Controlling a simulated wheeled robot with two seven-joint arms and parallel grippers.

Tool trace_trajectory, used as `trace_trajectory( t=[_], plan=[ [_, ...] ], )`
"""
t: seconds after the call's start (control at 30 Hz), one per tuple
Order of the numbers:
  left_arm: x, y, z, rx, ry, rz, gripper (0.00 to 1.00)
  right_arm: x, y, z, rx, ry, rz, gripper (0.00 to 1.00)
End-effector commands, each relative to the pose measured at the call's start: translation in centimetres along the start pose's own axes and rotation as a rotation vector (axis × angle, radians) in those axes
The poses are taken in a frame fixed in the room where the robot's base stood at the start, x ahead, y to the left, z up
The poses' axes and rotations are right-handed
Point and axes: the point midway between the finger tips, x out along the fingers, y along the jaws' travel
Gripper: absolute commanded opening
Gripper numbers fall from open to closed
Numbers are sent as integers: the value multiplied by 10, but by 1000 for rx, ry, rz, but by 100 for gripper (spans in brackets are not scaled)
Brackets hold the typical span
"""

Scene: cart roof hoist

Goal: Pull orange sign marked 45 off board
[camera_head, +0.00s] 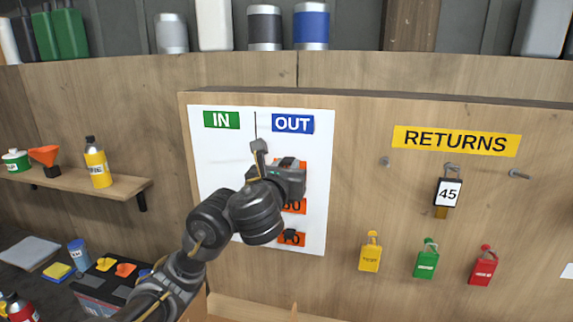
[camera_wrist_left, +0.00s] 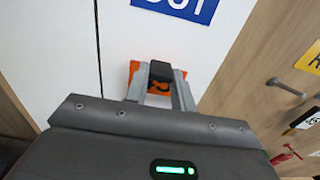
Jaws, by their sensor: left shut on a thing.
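The white board (camera_head: 225,160) carries a green IN label (camera_head: 221,120) and a blue OUT label (camera_head: 293,123). Below OUT is a column of orange signs. The top orange sign (camera_head: 303,163) is mostly behind my left gripper (camera_head: 287,163). In the left wrist view, my fingers (camera_wrist_left: 160,78) are shut on the black knob of this orange sign (camera_wrist_left: 134,68), just under the OUT label. Its number is mostly hidden, and I cannot tell whether it touches the board. The middle orange sign (camera_head: 299,207) is partly covered; the lowest orange sign (camera_head: 299,240) hangs below it.
Right of the board, a yellow RETURNS label (camera_head: 457,141) sits above hooks; a black tag marked 45 (camera_head: 448,194) hangs there. Yellow (camera_head: 370,257), green (camera_head: 426,264) and red (camera_head: 483,270) padlock-like tags hang lower.

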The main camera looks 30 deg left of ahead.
Motion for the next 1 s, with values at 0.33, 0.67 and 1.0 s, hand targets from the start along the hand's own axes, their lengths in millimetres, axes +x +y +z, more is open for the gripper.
trace_trajectory(
  t=[0.33, 0.67, 1.0],
  plan=[
    [-6, 0, 1, 1, 0, 1, 0, -6, 1, -1, 0, 0, 1, 36],
    [-10, 0, 0, 0, 0, 0, 0, -10, 1, -1, 0, 1, 1, 36],
    [-10, 0, 0, 0, 0, 0, 0, -10, 1, -1, 0, 1, 1, 36]
  ],
)
